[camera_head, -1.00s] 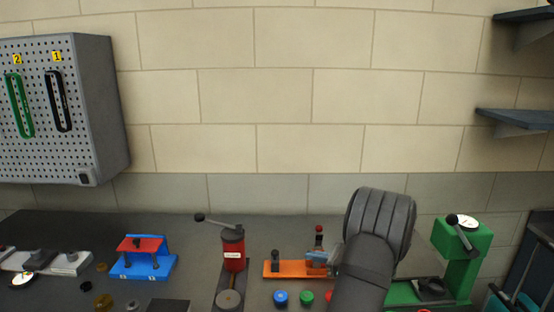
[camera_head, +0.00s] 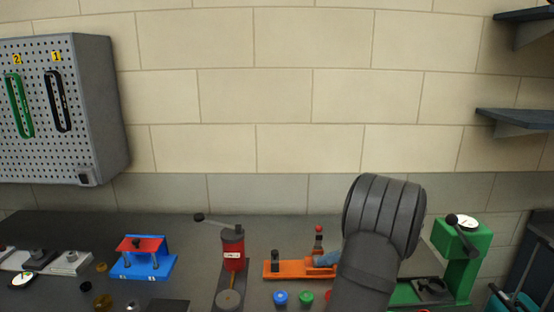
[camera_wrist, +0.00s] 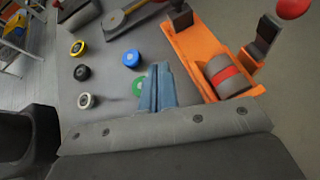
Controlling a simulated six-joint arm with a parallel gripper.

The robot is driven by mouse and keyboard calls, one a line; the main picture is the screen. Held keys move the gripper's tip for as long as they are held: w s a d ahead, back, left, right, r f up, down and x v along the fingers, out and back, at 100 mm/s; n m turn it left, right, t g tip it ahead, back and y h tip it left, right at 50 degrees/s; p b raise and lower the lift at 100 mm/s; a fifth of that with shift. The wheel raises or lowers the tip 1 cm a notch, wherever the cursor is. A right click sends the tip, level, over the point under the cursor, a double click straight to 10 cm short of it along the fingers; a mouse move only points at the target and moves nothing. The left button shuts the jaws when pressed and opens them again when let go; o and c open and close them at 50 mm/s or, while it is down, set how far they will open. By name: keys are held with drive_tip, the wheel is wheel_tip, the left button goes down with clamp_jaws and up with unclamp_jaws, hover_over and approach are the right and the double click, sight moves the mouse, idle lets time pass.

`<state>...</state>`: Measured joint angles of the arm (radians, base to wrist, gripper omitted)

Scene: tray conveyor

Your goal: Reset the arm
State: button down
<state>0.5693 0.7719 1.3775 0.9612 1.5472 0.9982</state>
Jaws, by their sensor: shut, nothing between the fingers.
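My gripper (camera_wrist: 156,88) shows in the wrist view as two blue fingers closed together, with nothing between them. In the wrist view the orange fixture (camera_wrist: 190,48) lies right of the fingers and holds a grey roller with a red band (camera_wrist: 228,76). A green disc (camera_wrist: 138,87) is partly hidden by the fingers. A blue disc (camera_wrist: 131,58) lies just left of them.
A red crank device (camera_head: 233,250) stands left of the orange fixture, and a blue stand (camera_head: 143,263) is farther left. A green press (camera_head: 462,250) stands right of my arm. Pegboard (camera_head: 60,115) and shelf (camera_head: 515,118) flank the open wall.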

drive_tip(key=a+r+n+g+h, duration=0.2)
drive_tip(key=a+r+h, duration=0.5)
drive_tip(key=a+h, duration=0.1)
drive_tip(key=shift+s+a+n+h, duration=0.2)
drive_tip(key=shift+s+n+h, duration=0.15)
drive_tip(key=shift+h, duration=0.25)
drive_tip(key=c, duration=2)
unclamp_jaws()
drive_tip(key=shift+r, duration=0.1)
drive_tip(key=o, duration=2)
wheel_tip(320, 180, up, 18)
drive_tip(key=s+n+t, duration=0.1)
drive_tip(key=s+t, duration=0.1)
drive_tip(key=t, duration=0.1)
drive_tip(key=x, duration=0.9)
drive_tip(key=shift+w+f, duration=0.25)
drive_tip(key=shift+f, duration=0.05)
drive_tip(key=v, duration=1)
